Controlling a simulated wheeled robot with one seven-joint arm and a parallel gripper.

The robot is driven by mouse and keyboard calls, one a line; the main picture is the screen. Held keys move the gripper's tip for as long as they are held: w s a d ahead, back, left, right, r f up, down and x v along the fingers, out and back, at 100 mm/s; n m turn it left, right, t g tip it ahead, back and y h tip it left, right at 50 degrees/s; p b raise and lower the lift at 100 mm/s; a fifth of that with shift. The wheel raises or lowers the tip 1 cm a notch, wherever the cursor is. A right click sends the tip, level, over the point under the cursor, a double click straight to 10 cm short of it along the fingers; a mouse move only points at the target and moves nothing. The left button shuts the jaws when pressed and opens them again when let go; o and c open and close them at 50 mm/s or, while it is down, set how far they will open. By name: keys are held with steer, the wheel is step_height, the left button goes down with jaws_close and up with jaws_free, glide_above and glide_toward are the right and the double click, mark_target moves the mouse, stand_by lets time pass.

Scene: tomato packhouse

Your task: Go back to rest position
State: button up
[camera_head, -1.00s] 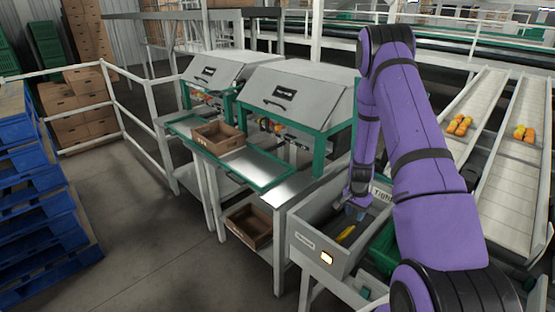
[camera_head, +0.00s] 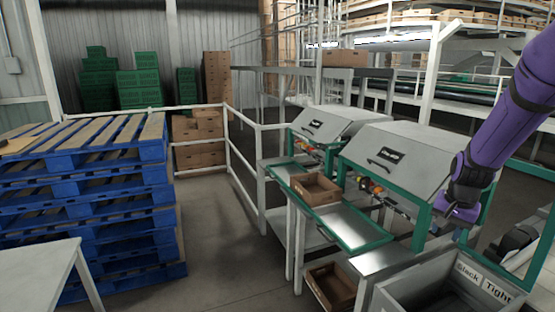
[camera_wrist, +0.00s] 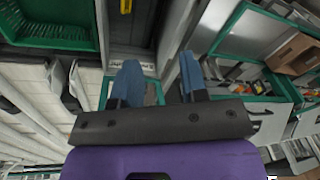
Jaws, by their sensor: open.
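My gripper (camera_wrist: 160,74) shows two blue fingers spread apart in the wrist view, with nothing between them. In the head view my purple arm comes in from the right, and my gripper (camera_head: 461,236) hangs above the grey bin (camera_head: 395,303) labelled "Slack" and "Tight". The fingertips are small there and partly lost against the bin's surroundings. In the wrist view a yellow item (camera_wrist: 125,5) lies beyond the fingers at the top edge, apart from them.
Two grey-lidded stations (camera_head: 400,155) with green frames stand left of my gripper. A brown box (camera_head: 317,189) sits on their green-edged tray (camera_head: 345,222); another box (camera_head: 335,285) is below. Blue pallets (camera_head: 90,210) and a white table (camera_head: 35,275) stand left. Open floor (camera_head: 220,235) lies between.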

steer(key=s+a+r+n+t, duration=0.1)
steer(key=s+a+r+n, duration=0.1)
steer(key=s+a+r, duration=0.45)
steer(key=s+a+r+n+t, duration=0.1)
steer(key=s+a+r+n, duration=0.2)
steer(key=r, duration=0.6)
steer(key=s+a+r+n, duration=0.2)
steer(key=s+a, duration=0.1)
steer(key=s, duration=0.5)
steer(key=s+a+r+n+t, duration=0.1)
steer(key=s+a+r, duration=0.1)
steer(key=s, duration=0.6)
steer(key=shift+s+a+r+n, duration=0.25)
steer(key=shift+a+r+n, duration=0.15)
steer(key=shift+r, duration=0.3)
